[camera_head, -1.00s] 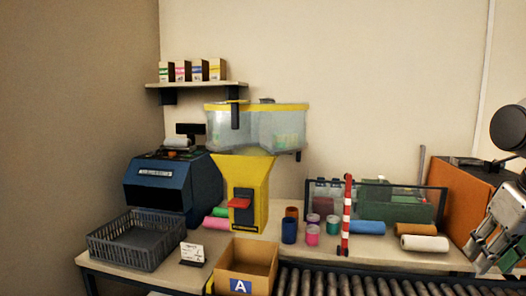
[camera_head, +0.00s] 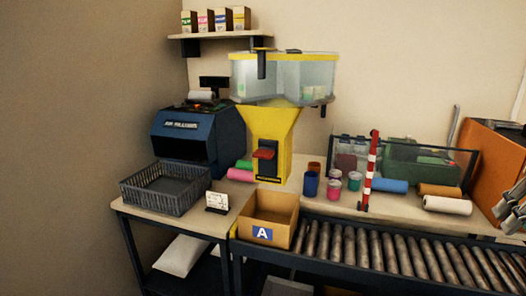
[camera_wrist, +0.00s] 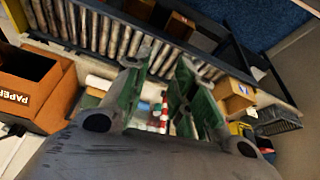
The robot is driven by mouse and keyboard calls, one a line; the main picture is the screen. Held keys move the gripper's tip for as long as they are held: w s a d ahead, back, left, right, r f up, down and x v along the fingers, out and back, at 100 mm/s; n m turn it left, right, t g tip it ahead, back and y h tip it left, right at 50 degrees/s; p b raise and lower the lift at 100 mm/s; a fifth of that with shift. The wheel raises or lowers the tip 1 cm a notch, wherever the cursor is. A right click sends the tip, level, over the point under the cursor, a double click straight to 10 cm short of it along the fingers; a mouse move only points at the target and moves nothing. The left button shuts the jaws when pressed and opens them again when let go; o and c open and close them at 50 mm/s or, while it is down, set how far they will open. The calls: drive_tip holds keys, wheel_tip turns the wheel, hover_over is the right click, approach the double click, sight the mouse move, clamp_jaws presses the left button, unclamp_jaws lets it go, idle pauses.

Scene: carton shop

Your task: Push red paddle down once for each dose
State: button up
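The red paddle (camera_head: 264,154) sticks out from the dark front panel of the yellow dispenser (camera_head: 285,128), below a clear hopper (camera_head: 300,78). An open carton marked A (camera_head: 262,232) stands in front of the dispenser, at the near table edge. A small printed card (camera_head: 217,202) stands left of the carton; its text is too small to read. My gripper (camera_head: 516,215) is at the far right edge, partly cut off and well apart from the paddle. In the wrist view my gripper (camera_wrist: 162,78) is open, with nothing between its fingers.
A grey crate (camera_head: 165,188) and a blue machine (camera_head: 192,140) stand left. Several cups (camera_head: 334,187) and a red-and-white striped post (camera_head: 371,170) are right of the dispenser. Rolls (camera_head: 447,205) lie further right. A roller conveyor (camera_head: 375,250) runs along the front.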

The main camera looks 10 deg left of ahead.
clamp_jaws()
idle(1.0)
